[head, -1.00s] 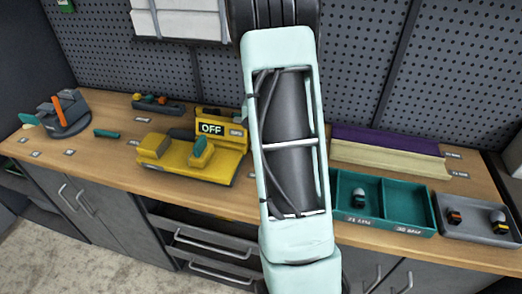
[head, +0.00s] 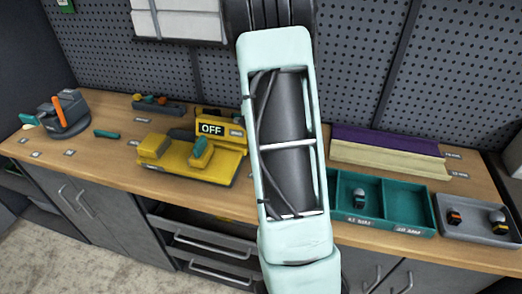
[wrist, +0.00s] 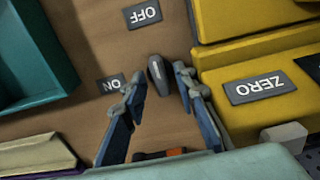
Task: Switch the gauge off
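The yellow gauge (head: 196,158) stands on the bench with a small display (head: 211,129) that reads OFF. In the wrist view its yellow body (wrist: 250,60) is at the right, with a ZERO label (wrist: 260,87). A small dark grey switch lever (wrist: 158,74) stands on the wood beside it. An OFF label (wrist: 142,13) and an ON label (wrist: 112,86) lie by the lever, which is nearer ON. My gripper (wrist: 158,88) is open, its blue fingers on either side of the lever's near end. Contact cannot be told. My arm hides the lever in the head view.
A teal divided tray (head: 372,208) and a grey tray (head: 478,222) holding small parts are to the right. Purple and cream strips (head: 388,153) lie behind. Something orange and black (wrist: 160,153) shows between the finger bases; I cannot tell what.

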